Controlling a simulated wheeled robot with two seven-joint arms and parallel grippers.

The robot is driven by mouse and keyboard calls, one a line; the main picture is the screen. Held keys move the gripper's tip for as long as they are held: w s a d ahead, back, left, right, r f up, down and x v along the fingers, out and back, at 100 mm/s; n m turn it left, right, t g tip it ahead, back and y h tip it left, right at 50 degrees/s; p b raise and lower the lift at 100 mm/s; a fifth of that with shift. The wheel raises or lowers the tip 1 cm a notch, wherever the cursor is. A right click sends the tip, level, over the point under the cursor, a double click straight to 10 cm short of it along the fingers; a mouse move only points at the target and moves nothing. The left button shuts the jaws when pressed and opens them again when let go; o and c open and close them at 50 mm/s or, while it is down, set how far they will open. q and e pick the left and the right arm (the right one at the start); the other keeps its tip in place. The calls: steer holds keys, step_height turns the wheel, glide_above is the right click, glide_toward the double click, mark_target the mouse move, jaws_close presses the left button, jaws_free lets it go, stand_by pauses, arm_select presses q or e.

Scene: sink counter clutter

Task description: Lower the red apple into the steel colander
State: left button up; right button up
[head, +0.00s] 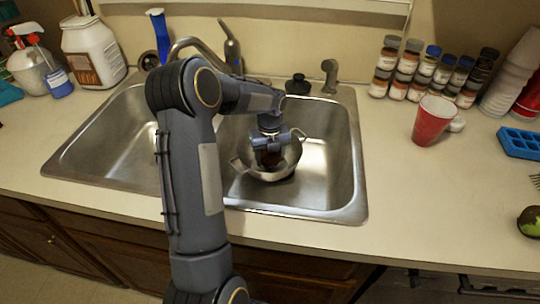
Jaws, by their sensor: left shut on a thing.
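The steel colander (287,168) sits in the right basin of the sink. My left gripper (270,150) is over the colander's opening and points down. It is shut on a dark red thing, which looks like the red apple (268,160). The apple shows only in part, between the fingers and the colander rim, and I cannot tell whether it touches the colander. My right gripper is not in view.
The steel sink (335,180) has a divider left of the colander, and its faucet (190,44) stands behind. A red cup (432,120), several small jars (418,82) and a blue tray (520,143) are on the right counter. A white jug (92,52) stands back left.

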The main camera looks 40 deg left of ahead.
arm_select(q)
steer(key=shift+f, duration=0.35)
stand_by(0.5)
steer(key=o, duration=1.1)
steer(key=shift+o, duration=0.2)
steer(key=shift+r, duration=3.95)
